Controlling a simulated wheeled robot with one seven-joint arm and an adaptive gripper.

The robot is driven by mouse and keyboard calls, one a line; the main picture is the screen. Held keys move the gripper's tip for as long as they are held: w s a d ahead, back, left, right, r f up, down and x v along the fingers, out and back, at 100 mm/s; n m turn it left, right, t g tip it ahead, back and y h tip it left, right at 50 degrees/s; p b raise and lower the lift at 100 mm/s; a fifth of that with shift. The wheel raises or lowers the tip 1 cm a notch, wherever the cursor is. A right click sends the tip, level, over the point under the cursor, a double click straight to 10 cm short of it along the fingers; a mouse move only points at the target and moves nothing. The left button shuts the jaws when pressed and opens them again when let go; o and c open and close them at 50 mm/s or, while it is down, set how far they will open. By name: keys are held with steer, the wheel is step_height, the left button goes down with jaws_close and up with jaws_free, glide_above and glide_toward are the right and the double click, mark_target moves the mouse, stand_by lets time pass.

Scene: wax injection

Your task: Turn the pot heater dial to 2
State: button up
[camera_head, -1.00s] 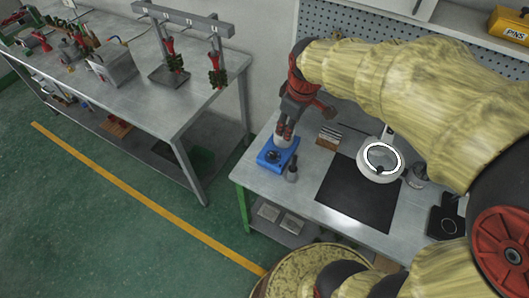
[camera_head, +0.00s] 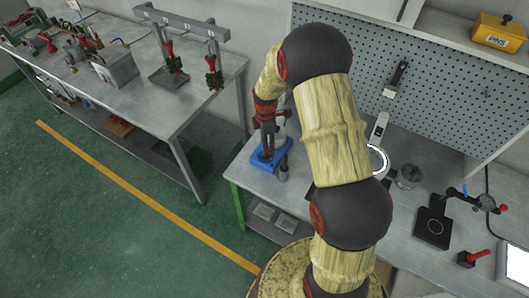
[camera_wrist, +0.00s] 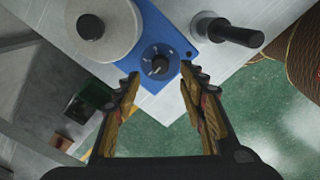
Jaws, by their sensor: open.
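The pot heater is a blue unit (camera_head: 281,157) on the left end of the metal workbench; it also shows in the wrist view (camera_wrist: 180,48). Its dark round dial (camera_wrist: 159,66) with pale marks faces my gripper in the wrist view; the setting is too small to read. A pale metal pot (camera_wrist: 105,27) with a dark knob sits on the heater. My gripper (camera_wrist: 160,92) is open and empty, its two fingers apart either side of the dial's line and just short of it. In the head view my gripper (camera_head: 268,140) is over the heater and partly hides it.
A dark-handled tool (camera_wrist: 236,33) stands close beside the heater. A white ring lamp (camera_head: 379,160) and a glass jar (camera_head: 409,176) are further right on the bench. A black plate (camera_head: 433,226) lies near the right. The bench's front edge is close to the heater.

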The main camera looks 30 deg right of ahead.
step_height(320, 180, down, 5)
steer(key=shift+f, duration=0.2)
steer(key=shift+c, duration=1.4)
steer(key=c, duration=0.8)
